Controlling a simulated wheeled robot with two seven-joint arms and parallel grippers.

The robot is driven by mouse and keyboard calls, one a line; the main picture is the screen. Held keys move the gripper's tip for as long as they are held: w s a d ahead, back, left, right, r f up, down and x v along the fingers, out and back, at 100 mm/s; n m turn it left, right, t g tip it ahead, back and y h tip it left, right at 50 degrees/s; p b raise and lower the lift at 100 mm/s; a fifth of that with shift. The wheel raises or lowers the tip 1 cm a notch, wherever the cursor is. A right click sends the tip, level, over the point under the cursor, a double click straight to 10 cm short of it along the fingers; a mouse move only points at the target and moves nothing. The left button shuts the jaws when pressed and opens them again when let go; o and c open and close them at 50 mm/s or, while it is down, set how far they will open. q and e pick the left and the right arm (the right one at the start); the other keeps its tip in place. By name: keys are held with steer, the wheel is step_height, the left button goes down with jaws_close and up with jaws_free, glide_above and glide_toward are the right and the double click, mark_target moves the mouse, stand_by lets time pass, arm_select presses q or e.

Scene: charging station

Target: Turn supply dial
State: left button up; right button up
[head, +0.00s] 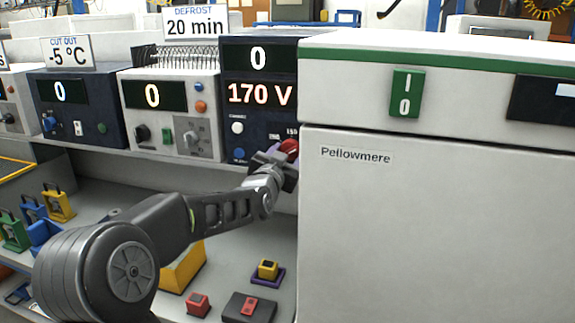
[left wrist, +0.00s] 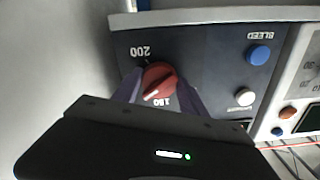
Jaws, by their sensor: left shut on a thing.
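The supply dial is a red knob (head: 289,146) low on the right of a dark blue unit (head: 232,112), whose displays read 0 above and 170 V below. In the left wrist view the red dial (left wrist: 158,78) has a pale pointer line, with 200 and 180 printed around it. My left gripper (head: 280,157) is shut on the dial, one finger on each side; it also shows in the left wrist view (left wrist: 157,92). The gripper hides part of the dial and panel in the head view. My right gripper is not in view.
A large white cabinet (head: 440,210) labelled Pellowmere, with a green switch (head: 406,94), stands close on the right. Other units with 0 displays, a white one (head: 200,112) and a blue one (head: 95,120), stand left. Padlocks and coloured blocks lie on the shelf below.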

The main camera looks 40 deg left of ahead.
arm_select(q)
steer(key=shift+m, duration=0.4)
steer(key=o, duration=1.4)
steer(key=shift+c, duration=0.2)
steer(key=b+v, duration=0.3)
steer(key=v, duration=0.4)
steer(key=shift+s+d, duration=0.15)
steer(key=shift+s, duration=0.25)
